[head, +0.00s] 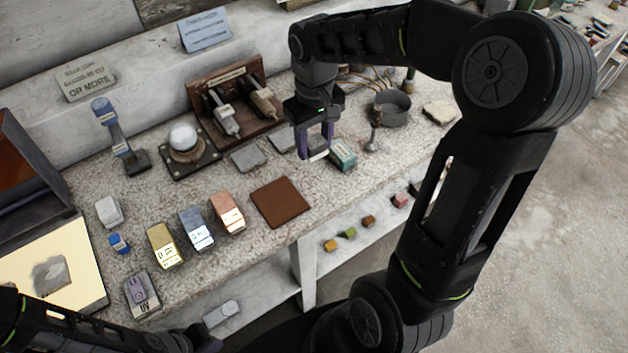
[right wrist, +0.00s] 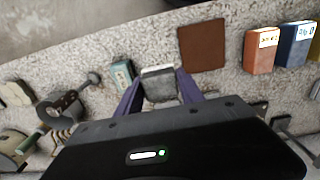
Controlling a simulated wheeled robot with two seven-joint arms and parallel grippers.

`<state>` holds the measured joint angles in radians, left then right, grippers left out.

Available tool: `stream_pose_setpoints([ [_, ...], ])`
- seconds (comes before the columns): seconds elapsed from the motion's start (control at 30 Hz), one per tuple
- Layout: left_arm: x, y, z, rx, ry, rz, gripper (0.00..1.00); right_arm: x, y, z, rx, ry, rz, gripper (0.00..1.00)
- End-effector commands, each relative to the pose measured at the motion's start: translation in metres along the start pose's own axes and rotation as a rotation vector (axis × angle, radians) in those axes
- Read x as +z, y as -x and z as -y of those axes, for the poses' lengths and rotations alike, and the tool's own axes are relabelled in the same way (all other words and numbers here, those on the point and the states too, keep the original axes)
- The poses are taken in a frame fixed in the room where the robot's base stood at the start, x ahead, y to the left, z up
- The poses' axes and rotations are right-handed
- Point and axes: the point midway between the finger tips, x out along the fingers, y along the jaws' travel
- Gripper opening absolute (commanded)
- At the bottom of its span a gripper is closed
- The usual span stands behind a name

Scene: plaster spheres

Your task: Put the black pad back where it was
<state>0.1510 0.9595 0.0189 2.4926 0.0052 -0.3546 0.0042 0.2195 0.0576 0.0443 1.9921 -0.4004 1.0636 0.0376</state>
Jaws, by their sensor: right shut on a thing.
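My right gripper (head: 316,148) is over the back half of the worktop, fingers pointing down. In the right wrist view its purple fingers (right wrist: 160,88) are closed on the sides of a small dark grey block with a pale edge, the only thing I can take for the black pad (right wrist: 160,86). In the head view only its pale lower part (head: 319,154) shows between the fingers. A teal box (head: 343,155) stands close to the right of it. Two flat grey plates, the nearer one (head: 249,157), lie to the left. My left arm crosses the bottom left; its fingers are not visible.
A brown square mat (head: 280,202) lies near the front edge, with clear worktop around it. Pink (head: 227,211), blue (head: 196,228) and yellow (head: 164,246) blocks stand left of it. A wooden rack (head: 235,103) stands behind; a grey pan (head: 391,108) is at right.

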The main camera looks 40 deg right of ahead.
Motion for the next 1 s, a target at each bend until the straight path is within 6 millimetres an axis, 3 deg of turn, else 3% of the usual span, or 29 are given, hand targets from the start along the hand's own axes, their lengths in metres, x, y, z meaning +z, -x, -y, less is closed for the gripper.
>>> stream_pose_setpoints([
  [0.27,0.0,0.002,-0.001,0.0,0.0,0.0,0.0,0.0,-0.008,0.0,0.0,0.0,0.004,0.12],
  [0.6,0.001,0.007,-0.002,-0.003,0.002,0.002,0.0,-0.001,-0.06,0.001,-0.001,0.0,0.002,0.12],
  [1.0,0.001,0.008,-0.002,-0.003,0.002,0.003,0.0,0.0,-0.069,0.001,0.0,0.001,0.003,0.12],
])
